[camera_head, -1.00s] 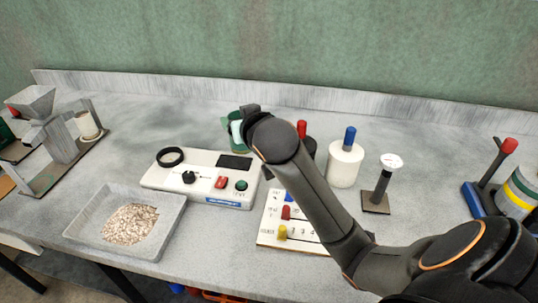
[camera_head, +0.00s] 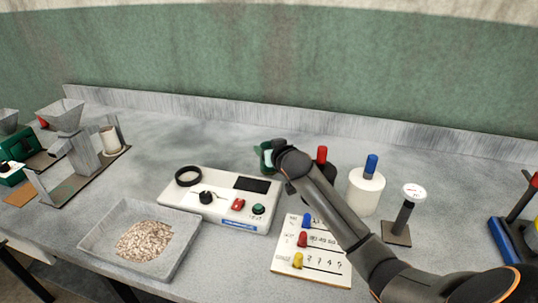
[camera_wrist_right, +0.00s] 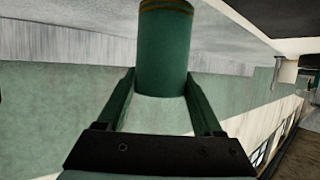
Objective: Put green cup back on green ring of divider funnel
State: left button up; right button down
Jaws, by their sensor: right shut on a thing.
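The green cup (camera_head: 265,158) shows in the head view behind the white control box, partly hidden by my right wrist. In the right wrist view the dark green cup (camera_wrist_right: 165,50) has brown-gold bands near one end and sits between the two fingers. My right gripper (camera_wrist_right: 160,82) is shut on it. The divider funnel (camera_head: 63,115) appears to be the grey hopper on a stand at the far left. A whitish cup (camera_head: 110,141) sits at its right side. My left gripper is not in view.
The white control box (camera_head: 222,198) and a grey tray of grain (camera_head: 100,241) stand at the front middle. A green machine (camera_head: 17,147) is at the left edge. Counter between funnel and box is clear.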

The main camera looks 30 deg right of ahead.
jog(key=shift+f, duration=0.9)
jog(key=shift+f, duration=0.15)
jog(key=shift+c, duration=0.2)
grip_release()
